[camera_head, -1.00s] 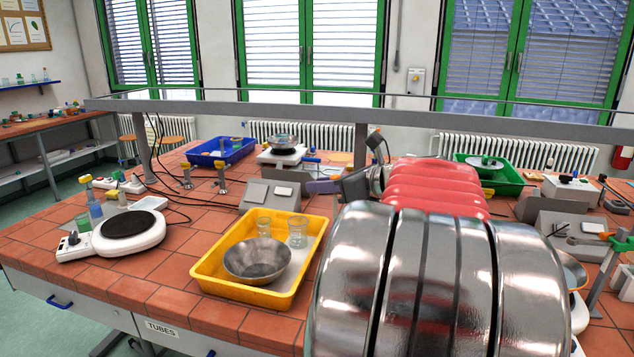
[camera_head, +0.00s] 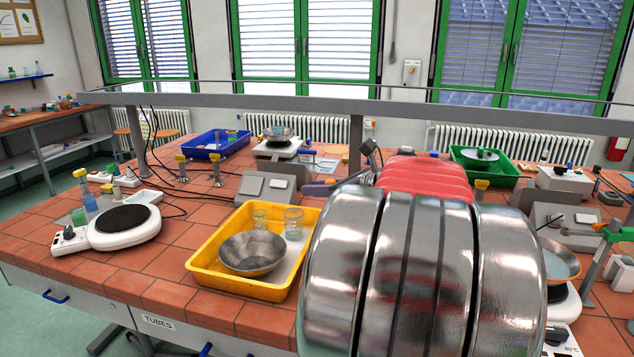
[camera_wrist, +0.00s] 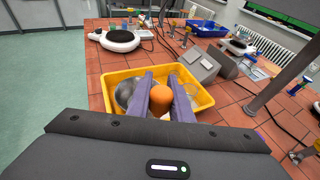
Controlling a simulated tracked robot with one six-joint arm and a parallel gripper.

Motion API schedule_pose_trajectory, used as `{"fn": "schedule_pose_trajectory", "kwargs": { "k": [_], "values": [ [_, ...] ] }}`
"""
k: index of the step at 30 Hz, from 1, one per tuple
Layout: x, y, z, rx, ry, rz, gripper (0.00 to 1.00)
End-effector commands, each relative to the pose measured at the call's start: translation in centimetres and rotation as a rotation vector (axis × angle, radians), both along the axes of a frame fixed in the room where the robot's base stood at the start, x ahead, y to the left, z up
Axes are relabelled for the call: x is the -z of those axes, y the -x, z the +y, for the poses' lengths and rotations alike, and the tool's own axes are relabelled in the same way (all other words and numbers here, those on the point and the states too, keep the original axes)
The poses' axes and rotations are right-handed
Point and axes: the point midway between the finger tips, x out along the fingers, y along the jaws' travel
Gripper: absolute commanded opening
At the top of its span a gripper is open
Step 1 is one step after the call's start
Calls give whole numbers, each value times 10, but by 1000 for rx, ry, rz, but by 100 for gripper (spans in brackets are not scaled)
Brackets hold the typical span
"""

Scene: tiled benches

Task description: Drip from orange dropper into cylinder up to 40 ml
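My gripper (camera_wrist: 160,98) has two purple fingers, and an orange rounded piece, the dropper (camera_wrist: 160,101), sits between them with both sides touching. The dropper's lower part is hidden. In the head view one purple finger of my gripper (camera_head: 320,189) shows beyond my large metal arm links; the dropper is not visible there. In the wrist view the gripper is over the yellow tray (camera_wrist: 204,101). Two clear glass vessels stand in the tray; the larger glass (camera_head: 293,224) is at its back right. I cannot tell whether either is the cylinder.
A metal bowl (camera_head: 252,253) sits in the yellow tray. A white hotplate (camera_head: 124,225) stands left, beside blue and green vessels. A grey box (camera_head: 268,189) is behind the tray. A grey overhead rail and post (camera_head: 356,140) cross the bench.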

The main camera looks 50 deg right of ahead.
Motion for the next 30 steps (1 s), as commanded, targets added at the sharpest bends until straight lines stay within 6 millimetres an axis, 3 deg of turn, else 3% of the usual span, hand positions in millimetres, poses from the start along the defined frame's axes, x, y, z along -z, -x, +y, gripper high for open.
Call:
{"fn": "schedule_pose_trajectory", "kwargs": {
  "k": [9, 30],
  "values": [
    [18, -1, 1, -2, -2, 1, 15],
    [19, -2, 2, -5, -1, 0, 15]
  ]
}}
